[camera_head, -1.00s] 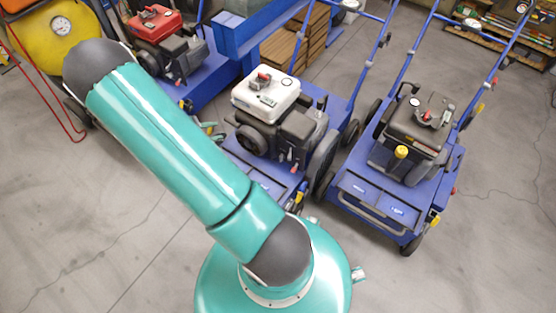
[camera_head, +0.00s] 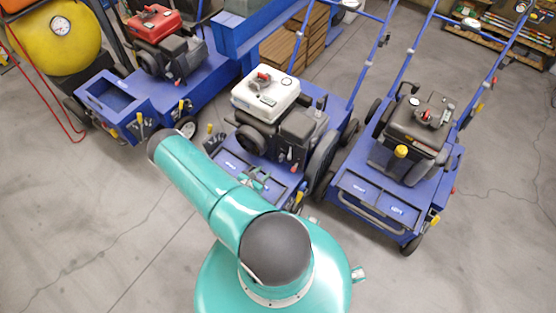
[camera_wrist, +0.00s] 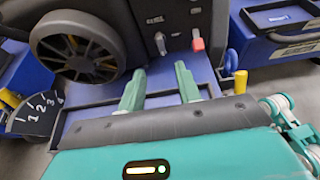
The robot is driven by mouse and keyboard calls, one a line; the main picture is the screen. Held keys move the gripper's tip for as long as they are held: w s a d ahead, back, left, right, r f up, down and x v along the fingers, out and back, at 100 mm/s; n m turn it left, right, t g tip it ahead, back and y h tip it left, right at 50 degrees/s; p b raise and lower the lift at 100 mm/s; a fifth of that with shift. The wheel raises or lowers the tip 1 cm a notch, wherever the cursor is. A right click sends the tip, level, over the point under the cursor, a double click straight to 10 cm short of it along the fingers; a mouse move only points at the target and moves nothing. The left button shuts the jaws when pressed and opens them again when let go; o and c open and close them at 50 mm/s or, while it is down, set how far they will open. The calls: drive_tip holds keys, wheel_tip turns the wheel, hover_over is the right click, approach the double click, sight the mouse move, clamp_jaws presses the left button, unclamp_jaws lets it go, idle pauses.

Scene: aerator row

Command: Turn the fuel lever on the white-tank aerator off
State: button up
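The white-tank aerator (camera_head: 265,92) stands in the middle of the row in the head view, its white tank above a dark engine. In the wrist view, a small red-tipped lever (camera_wrist: 198,42) and a small grey lever (camera_wrist: 160,43) sit side by side on the dark engine's lower face; which one is the fuel lever, I cannot tell. My gripper (camera_wrist: 160,84) is open and empty, its two green fingers apart and pointing towards the levers without visible contact. In the head view, its fingers (camera_head: 254,181) show small over the aerator's blue front deck.
A red-tank aerator (camera_head: 152,25) stands to the left and a dark-tank aerator (camera_head: 420,118) to the right. In the wrist view, a black wheel (camera_wrist: 76,42) is left of the levers, and a yellow knob (camera_wrist: 240,82) is at right. Open floor (camera_head: 90,220) lies front left.

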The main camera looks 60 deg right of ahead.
sight(281, 157)
drive_tip(key=x, duration=1.3)
drive_tip(key=shift+w, duration=0.1)
drive_tip(key=shift+c, duration=0.2)
clamp_jaws()
